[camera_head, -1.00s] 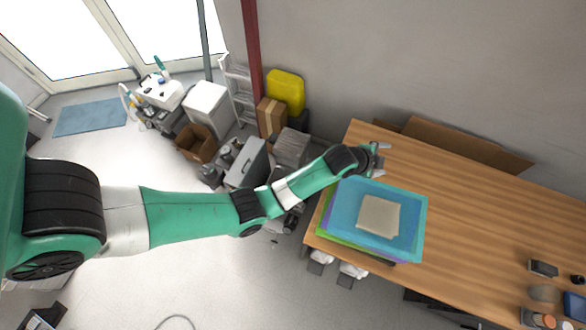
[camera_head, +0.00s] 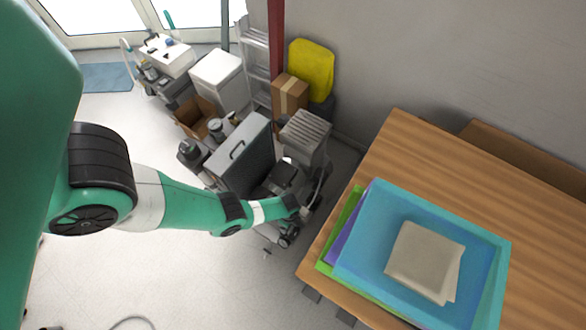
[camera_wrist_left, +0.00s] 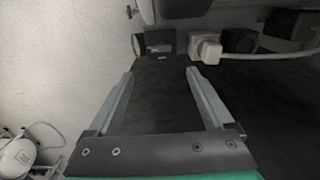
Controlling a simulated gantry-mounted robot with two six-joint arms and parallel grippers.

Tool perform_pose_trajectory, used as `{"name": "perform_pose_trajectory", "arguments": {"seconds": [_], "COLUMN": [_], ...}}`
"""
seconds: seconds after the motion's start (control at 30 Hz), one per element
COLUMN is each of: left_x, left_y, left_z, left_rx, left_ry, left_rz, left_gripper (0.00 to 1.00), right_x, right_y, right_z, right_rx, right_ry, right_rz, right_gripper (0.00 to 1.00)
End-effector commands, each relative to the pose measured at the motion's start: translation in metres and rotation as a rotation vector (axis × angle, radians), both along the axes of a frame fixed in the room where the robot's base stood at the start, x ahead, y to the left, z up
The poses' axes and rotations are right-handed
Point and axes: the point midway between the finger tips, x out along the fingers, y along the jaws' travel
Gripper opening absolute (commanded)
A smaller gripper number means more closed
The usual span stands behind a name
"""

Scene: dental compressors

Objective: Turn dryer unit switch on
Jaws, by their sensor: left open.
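My left gripper (camera_wrist_left: 161,72) is open, with its two grey fingers apart and nothing between them in the left wrist view. In the head view my left arm reaches to the compressor equipment beside the table, and its wrist partly hides that equipment. A grey cabinet (camera_head: 245,157) and a ribbed grey box (camera_head: 306,137) stand there; I cannot tell which is the dryer unit. In the wrist view a dark surface lies below the fingers. Beyond them are a small dark box (camera_wrist_left: 154,43) and a pale fitting (camera_wrist_left: 205,46) with a hose. I cannot make out the switch. My right gripper is not in view.
A wooden table (camera_head: 420,150) carries blue, purple and green trays (camera_head: 365,235) with folded cloth. Cardboard boxes (camera_head: 290,94), a yellow container (camera_head: 312,68) and a ladder (camera_head: 256,55) stand behind the equipment. Pale floor (camera_head: 190,275) is open in front.

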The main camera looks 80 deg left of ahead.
Motion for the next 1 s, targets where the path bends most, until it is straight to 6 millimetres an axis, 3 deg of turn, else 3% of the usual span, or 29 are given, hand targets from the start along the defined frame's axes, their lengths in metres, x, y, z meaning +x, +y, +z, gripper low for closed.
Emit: {"name": "perform_pose_trajectory", "arguments": {"seconds": [0.03,0.37,0.8,1.0], "left_x": [0.0,0.001,0.001,0.001], "left_y": [0.0,0.0,0.0,0.0], "left_z": [-0.02,-0.027,-0.117,-0.135], "left_rx": [0.001,0.0,0.001,0.0], "left_ry": [-0.001,-0.001,-0.002,-0.001], "left_rz": [0.0,0.0,0.0,0.0], "left_gripper": [0.85,0.85,0.85,0.85], "right_x": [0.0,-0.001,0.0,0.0], "right_y": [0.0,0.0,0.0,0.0], "right_z": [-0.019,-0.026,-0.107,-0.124], "right_rx": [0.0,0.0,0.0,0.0], "right_ry": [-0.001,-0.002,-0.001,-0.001], "right_rz": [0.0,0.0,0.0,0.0], "right_gripper": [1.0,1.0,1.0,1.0]}}
